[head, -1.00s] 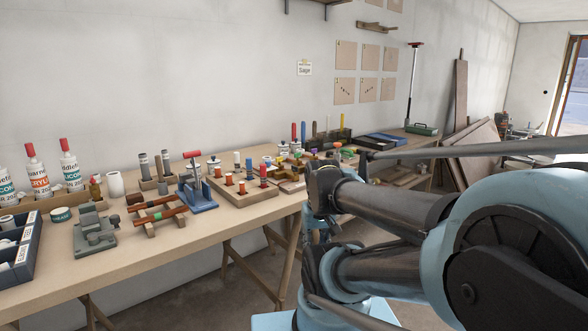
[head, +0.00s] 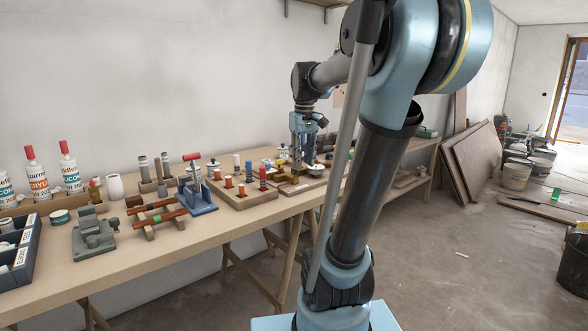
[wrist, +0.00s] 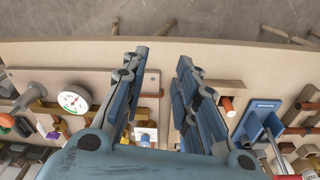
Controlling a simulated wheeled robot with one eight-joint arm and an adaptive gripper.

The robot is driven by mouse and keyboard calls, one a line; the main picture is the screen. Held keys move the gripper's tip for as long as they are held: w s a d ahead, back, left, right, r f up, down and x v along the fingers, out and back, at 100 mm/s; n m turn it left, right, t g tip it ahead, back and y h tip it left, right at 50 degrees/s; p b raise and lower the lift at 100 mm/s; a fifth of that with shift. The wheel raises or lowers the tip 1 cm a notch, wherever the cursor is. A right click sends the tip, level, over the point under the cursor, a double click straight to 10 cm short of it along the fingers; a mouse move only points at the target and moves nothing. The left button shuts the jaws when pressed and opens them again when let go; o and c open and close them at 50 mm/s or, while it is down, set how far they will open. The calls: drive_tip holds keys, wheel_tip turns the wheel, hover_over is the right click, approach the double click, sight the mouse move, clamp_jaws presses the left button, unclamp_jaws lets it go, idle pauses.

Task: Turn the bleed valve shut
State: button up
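My gripper (head: 303,165) hangs over the middle of the bench in the head view, pointing down. In the wrist view, its two fingers (wrist: 163,62) are spread apart with nothing held between them. A round white gauge (wrist: 73,99) sits on pipework left of the fingers; a grey elbow pipe (wrist: 32,96) is beside it. A purple part (wrist: 53,135) lies below the gauge. I cannot tell which of these small parts is the bleed valve; the fingers and palm cover some of the area.
A wooden workbench (head: 130,262) runs along the wall. A blue toggle clamp (head: 197,195) with a red handle stands left of my gripper; it also shows in the wrist view (wrist: 262,112). A peg board (head: 240,201) lies between them. The bench's front strip is mostly clear.

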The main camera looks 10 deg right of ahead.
sight(294, 171)
drive_tip(key=w+r+n+g, duration=0.1)
drive_tip(key=w+r, duration=0.3)
drive_tip(key=w, duration=0.5)
drive_tip(key=w+r+n, duration=0.1)
drive_tip(key=w+r, duration=0.4)
drive_tip(key=w, duration=0.3)
wheel_tip(294, 171, down, 18)
drive_tip(key=shift+r, duration=0.15)
drive_tip(key=shift+w, duration=0.1)
clamp_jaws()
